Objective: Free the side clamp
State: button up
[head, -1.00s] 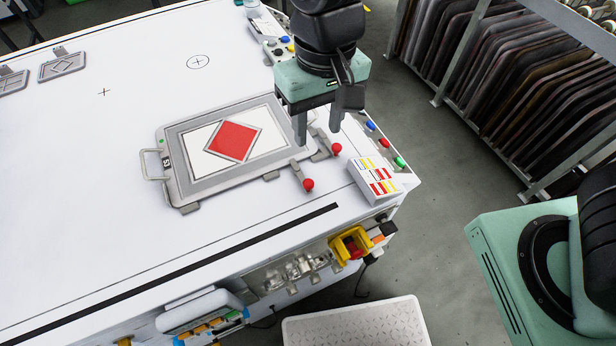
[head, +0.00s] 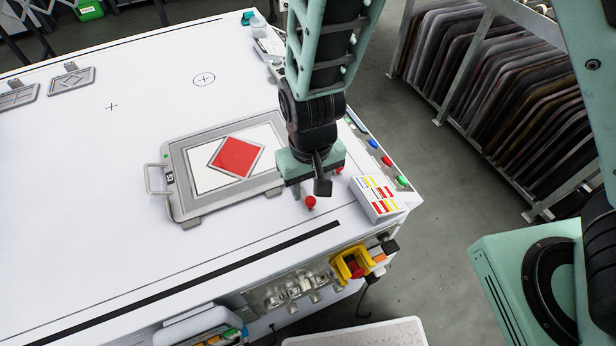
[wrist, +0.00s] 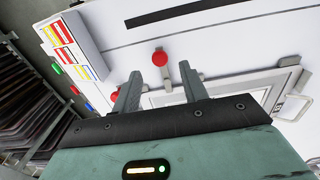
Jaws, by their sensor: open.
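A grey flat frame (head: 182,195) with a side handle lies on the white table and holds a white sheet with a red diamond. Two red-knobbed clamps sit at its right end: the near knob (head: 310,202) is in plain view, the far knob (head: 339,170) shows at my gripper's right edge. I cannot tell which is the side clamp. My gripper (wrist: 160,72) is open and empty, pointing down over this end and hiding most of the clamp levers in the head view. In the wrist view one red knob (wrist: 159,59) appears between the fingertips, another (wrist: 114,96) beside the left finger.
A white box with coloured labels (head: 378,198) stands right of the clamps. Coloured buttons (head: 387,160) line the table's right edge. A yellow-housed red switch (head: 352,264) is on the front side. The table left of the frame is mostly clear.

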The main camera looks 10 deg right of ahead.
aim_at(310, 200)
jog(key=shift+f, duration=2.05)
jog(key=shift+c, duration=0.2)
grip_shut()
